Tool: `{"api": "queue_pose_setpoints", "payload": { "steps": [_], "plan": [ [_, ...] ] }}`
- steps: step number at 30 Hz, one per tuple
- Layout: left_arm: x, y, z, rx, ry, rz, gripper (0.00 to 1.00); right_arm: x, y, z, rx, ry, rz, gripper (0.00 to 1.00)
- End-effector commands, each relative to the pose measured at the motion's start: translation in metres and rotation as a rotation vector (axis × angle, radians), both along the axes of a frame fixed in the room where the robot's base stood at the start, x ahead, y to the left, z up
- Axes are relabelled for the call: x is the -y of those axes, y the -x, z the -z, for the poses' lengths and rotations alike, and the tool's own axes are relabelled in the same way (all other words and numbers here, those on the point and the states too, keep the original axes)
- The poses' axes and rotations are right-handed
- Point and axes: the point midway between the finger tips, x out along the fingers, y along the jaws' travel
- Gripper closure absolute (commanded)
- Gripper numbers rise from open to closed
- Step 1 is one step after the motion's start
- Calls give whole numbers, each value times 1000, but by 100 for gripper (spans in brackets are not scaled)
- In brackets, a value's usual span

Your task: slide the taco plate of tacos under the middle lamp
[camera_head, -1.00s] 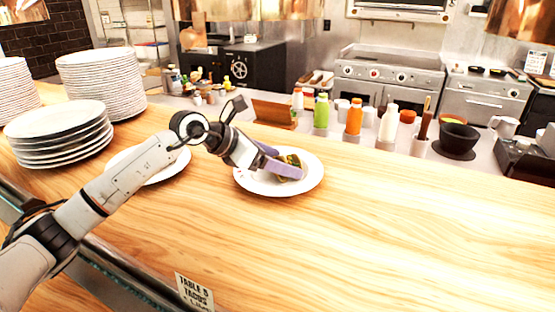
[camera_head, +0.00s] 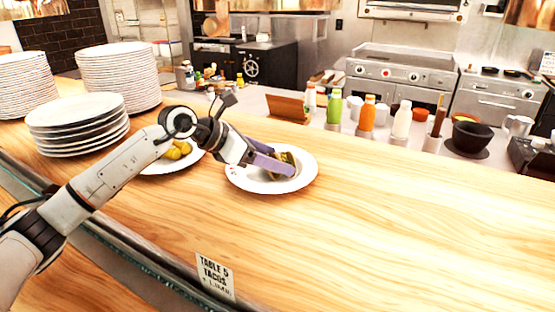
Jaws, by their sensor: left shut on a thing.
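A white plate (camera_head: 240,184) holding a taco (camera_head: 287,158) rests on the wooden counter. My left gripper (camera_head: 276,161) reaches over the plate from the left, its two lavender fingers low over the plate and shut on the taco. The fingers hide part of the taco. Of the copper lamps at the top edge, only the lower rims show: the middle lamp (camera_head: 290,4), a left lamp (camera_head: 20,10) and a right lamp (camera_head: 530,12). My right gripper is out of view.
A plate with yellow food (camera_head: 178,150) sits just left, partly behind my arm. Stacked plates (camera_head: 78,122) fill the left end. A ticket reading "TABLE 5 TACOS" (camera_head: 215,277) hangs at the front edge. Bottles (camera_head: 367,117) stand behind. The counter's right side is clear.

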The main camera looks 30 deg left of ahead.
Motion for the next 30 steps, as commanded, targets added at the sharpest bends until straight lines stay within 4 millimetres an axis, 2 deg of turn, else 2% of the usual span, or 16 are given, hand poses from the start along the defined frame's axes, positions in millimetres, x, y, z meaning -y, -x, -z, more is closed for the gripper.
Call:
{"api": "queue_pose_setpoints", "payload": {
  "steps": [20, 21, 24, 30],
  "plan": [
    [-7, 7, 0, -1, 0, 11, 76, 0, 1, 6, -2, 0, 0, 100],
    [-7, 7, 0, -1, 0, 11, 28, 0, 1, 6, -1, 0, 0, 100],
    [-7, 7, 0, -1, 0, 11, 11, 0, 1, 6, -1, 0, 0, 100],
    [-7, 7, 0, -1, 0, 12, 11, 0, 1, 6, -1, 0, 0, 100]
  ]
}}
